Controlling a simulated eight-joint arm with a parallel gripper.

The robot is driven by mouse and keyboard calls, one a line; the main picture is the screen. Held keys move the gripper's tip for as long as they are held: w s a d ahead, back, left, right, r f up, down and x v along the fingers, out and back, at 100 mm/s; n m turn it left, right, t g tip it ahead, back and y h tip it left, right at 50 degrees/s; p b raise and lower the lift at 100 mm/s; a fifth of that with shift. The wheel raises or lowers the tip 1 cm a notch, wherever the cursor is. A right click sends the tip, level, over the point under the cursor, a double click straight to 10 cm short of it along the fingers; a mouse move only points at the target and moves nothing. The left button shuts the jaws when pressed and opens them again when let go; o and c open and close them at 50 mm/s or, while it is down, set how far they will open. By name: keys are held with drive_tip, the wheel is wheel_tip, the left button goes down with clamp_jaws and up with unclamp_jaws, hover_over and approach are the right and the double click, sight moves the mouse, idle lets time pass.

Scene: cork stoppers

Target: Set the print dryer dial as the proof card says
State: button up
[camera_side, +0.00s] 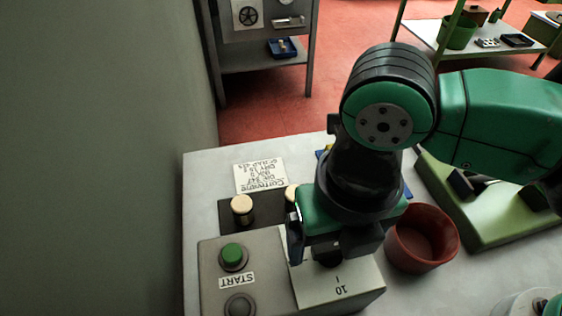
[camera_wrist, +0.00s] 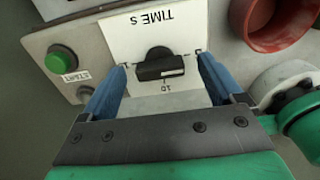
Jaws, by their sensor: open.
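The dryer box shows the dial (camera_wrist: 160,66), a black bar knob on a white plate marked "TIME s", upside down in the wrist view. Its bar lies nearly sideways, with a pale line along it; which end points is unclear. A "10" mark sits below it. In the side view the dial (camera_side: 328,259) is mostly hidden by my gripper (camera_side: 338,250). My gripper (camera_wrist: 162,66) is open, its blue fingers on either side of the knob, with gaps visible. The proof card (camera_side: 262,177) lies behind the box; its upside-down handwriting is hard to read.
A green START button (camera_side: 233,254) and a grey button (camera_side: 240,305) are left of the dial. Two cork-topped stoppers, one (camera_side: 242,206) clear and one (camera_side: 291,195) partly hidden, stand on a dark block. A red bowl (camera_side: 421,240) is close at right.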

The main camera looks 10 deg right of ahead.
drive_tip(key=c, duration=1.3)
